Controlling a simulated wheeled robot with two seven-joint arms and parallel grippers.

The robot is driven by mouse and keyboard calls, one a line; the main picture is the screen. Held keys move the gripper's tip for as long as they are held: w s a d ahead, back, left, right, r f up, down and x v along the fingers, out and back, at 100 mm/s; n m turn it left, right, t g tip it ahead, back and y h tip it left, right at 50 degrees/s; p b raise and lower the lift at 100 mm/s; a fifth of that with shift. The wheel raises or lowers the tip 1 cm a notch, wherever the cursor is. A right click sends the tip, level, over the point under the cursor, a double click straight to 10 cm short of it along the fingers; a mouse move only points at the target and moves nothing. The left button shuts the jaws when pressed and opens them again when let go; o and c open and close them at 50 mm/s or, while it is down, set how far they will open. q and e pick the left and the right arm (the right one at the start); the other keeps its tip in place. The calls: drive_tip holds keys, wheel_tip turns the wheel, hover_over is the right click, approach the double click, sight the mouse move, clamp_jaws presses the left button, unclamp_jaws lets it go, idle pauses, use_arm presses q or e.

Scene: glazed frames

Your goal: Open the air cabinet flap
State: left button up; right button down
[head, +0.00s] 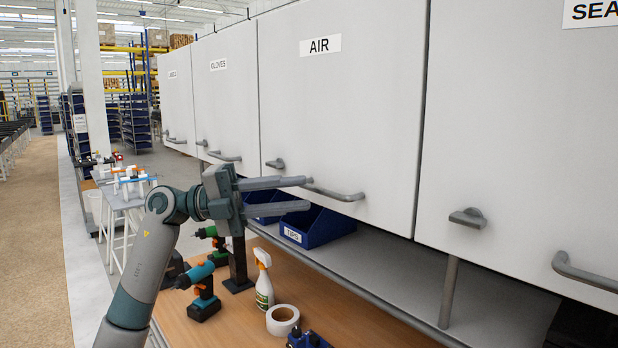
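The air cabinet flap (340,100) is a white panel labelled AIR, and it hangs shut, in line with its neighbours. Its grey bar handle (335,193) runs along the lower edge, with a small grey latch knob (275,164) at the lower left. My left gripper (308,194) is in front of the flap's lower left part, its fingers spread apart and pointing right. The upper fingertip overlaps the handle's left end in the picture; I cannot tell whether they touch. Nothing shows held between the fingers. My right gripper is out of view.
The GLOVES flap (230,95) and the right-hand flap (520,130) are also shut. Below are a blue bin (315,228), spray bottle (264,285), tape roll (282,319) and drill (202,290) on or above the wooden bench (335,305). An aisle (35,230) lies open at left.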

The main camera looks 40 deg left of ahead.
sight(316, 191)
use_arm(q)
drive_tip(key=shift+p+x, duration=0.7)
drive_tip(key=shift+x, duration=1.05)
clamp_jaws()
